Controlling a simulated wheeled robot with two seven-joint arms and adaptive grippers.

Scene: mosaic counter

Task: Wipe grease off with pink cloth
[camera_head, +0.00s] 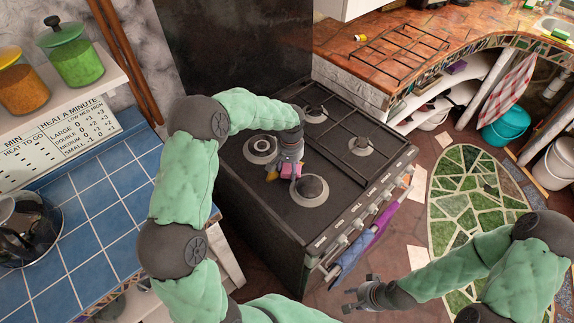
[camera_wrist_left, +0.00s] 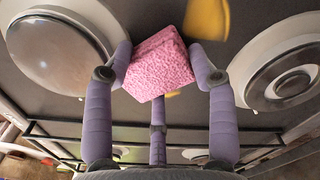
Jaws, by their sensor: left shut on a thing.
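My left gripper (camera_head: 287,176) is over the dark stove top (camera_head: 325,140), between the burners. It is shut on a pink cloth (camera_wrist_left: 158,65), a small textured block between the fingers in the left wrist view. The cloth (camera_head: 292,168) is partly hidden by the fingers in the head view. A yellow grease patch (camera_wrist_left: 206,18) lies on the stove top just past the cloth; a smaller yellow bit shows beside the cloth. Yellow also shows left of the fingers in the head view (camera_head: 271,175). My right gripper (camera_head: 347,300) is empty, its fingers apart, low in front of the stove.
Round burners (camera_head: 309,190) surround the left gripper. Purple and blue towels (camera_head: 378,222) hang at the stove front. A shelf (camera_head: 60,105) holds jars. The floor right of the stove is open.

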